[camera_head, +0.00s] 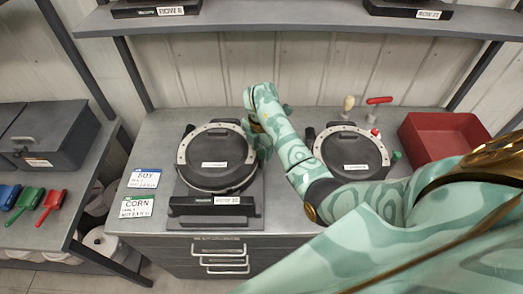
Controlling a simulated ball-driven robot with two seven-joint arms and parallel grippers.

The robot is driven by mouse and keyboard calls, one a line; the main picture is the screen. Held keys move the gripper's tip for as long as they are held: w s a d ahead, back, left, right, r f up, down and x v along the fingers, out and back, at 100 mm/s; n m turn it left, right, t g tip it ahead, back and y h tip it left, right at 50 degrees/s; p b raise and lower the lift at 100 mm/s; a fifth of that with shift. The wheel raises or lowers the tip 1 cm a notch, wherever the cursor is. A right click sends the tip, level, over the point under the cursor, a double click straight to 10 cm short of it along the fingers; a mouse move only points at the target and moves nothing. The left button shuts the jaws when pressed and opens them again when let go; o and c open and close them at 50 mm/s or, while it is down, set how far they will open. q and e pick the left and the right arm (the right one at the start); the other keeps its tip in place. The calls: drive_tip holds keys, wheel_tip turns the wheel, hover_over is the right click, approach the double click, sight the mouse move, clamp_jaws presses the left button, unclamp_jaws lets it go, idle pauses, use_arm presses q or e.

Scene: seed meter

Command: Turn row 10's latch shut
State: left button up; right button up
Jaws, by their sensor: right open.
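The row 10 seed meter (217,160) lies on the grey bench, a round black lid in a pale ring on a dark base. Its front label (228,200) appears to read ROW 10. My right arm reaches in from the right, and my right gripper (262,148) is at the right edge of the ring, open. The gripper and forearm cover that edge, so I cannot make out the latch or whether the fingers touch it. My left gripper is not in view.
A second round meter (350,152) stands to the right, partly behind my arm. A red bin (442,139) is at the back right. SOY (144,178) and CORN (136,206) cards lie left of the row 10 meter. A shelf (300,20) with more meters overhangs the back.

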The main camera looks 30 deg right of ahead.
drive_tip(key=shift+f, duration=0.15)
clamp_jaws()
drive_tip(key=shift+n, duration=0.4)
drive_tip(key=n+p, duration=0.1)
drive_tip(key=n, duration=0.2)
drive_tip(key=n+p, duration=0.1)
drive_tip(key=n, duration=0.4)
drive_tip(key=shift+p, duration=0.4)
drive_tip(key=n+p, duration=0.1)
drive_tip(key=n, duration=0.3)
drive_tip(key=shift+n, duration=0.4)
drive_tip(key=n+p, duration=0.1)
drive_tip(key=n, duration=0.3)
drive_tip(key=shift+p, duration=0.35)
drive_tip(key=shift+n, duration=0.3)
